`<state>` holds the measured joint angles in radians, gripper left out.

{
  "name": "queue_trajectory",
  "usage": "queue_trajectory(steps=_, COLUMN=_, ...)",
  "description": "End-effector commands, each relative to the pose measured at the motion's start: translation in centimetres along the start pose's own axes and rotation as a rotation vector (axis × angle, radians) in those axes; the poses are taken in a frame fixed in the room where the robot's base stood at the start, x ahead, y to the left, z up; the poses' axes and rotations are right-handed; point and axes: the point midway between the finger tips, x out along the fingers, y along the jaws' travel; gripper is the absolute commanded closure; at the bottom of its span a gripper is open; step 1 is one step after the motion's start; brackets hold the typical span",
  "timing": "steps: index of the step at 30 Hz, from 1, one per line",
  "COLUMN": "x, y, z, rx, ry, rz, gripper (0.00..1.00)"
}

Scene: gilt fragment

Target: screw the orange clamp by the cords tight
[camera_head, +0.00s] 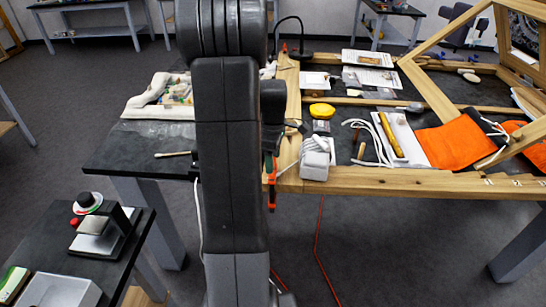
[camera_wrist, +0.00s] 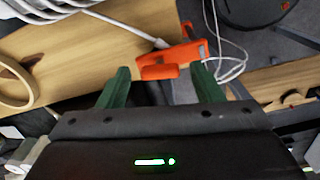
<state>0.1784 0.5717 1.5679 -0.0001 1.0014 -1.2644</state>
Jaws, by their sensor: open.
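The orange clamp (camera_wrist: 188,52) shows in the wrist view at a wooden bar, just ahead of my gripper (camera_wrist: 160,67). A short orange piece of it lies between the two green fingertips, with a gap to each side. My gripper is open and holds nothing. White cords (camera_wrist: 232,50) run beside and behind the clamp. In the head view, the orange clamp (camera_head: 270,163) shows at the near left corner of the wooden frame, partly hidden by my arm. How tight it is cannot be told.
The wooden frame (camera_head: 390,182) lies on a dark table. Near the clamp are a white box (camera_head: 315,165), a yellow object (camera_head: 322,110) and loose white cord (camera_head: 368,130). Orange cloth (camera_head: 450,143) lies at right. A side table (camera_head: 125,262) stands at left.

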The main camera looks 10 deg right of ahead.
Motion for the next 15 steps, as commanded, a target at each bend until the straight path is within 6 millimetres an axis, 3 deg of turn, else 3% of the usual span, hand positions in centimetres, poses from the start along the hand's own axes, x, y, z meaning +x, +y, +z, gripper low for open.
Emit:
queue_trajectory(steps=7, x=0.08, y=0.0, z=0.0, rx=0.0, ry=0.0, rz=0.0, gripper=0.4)
queue_trajectory(steps=14, x=0.06, y=-0.01, z=0.0, rx=0.0, ry=0.0, rz=0.0, gripper=0.83)
queue_trajectory(steps=15, x=0.06, y=-0.01, z=0.0, rx=0.0, ry=0.0, rz=0.0, gripper=0.85)
